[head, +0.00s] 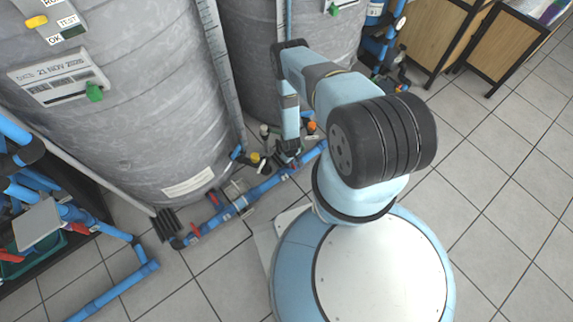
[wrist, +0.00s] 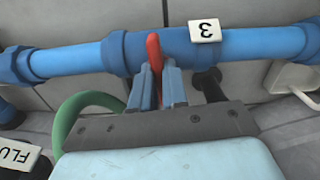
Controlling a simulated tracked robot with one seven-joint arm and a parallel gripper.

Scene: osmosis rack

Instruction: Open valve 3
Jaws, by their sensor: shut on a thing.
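In the wrist view, a white tag marked 3 (wrist: 205,31), upside down in the picture, sits on a blue pipe (wrist: 70,60). Just left of it is the red handle of valve 3 (wrist: 153,48), which lies across the pipe's line. My gripper (wrist: 157,72) is shut on this handle, with one finger on each side. The handle's lower part is hidden between the fingers. In the head view, my gripper (head: 288,152) is low by the floor piping, too small to show the handle.
A large grey tank (head: 130,90) stands left of my arm, another (head: 250,60) behind it. Blue floor pipes (head: 225,212) run between the tanks and my base. A green hose (wrist: 75,115) curves left of my gripper in the wrist view. Tiled floor at right is clear.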

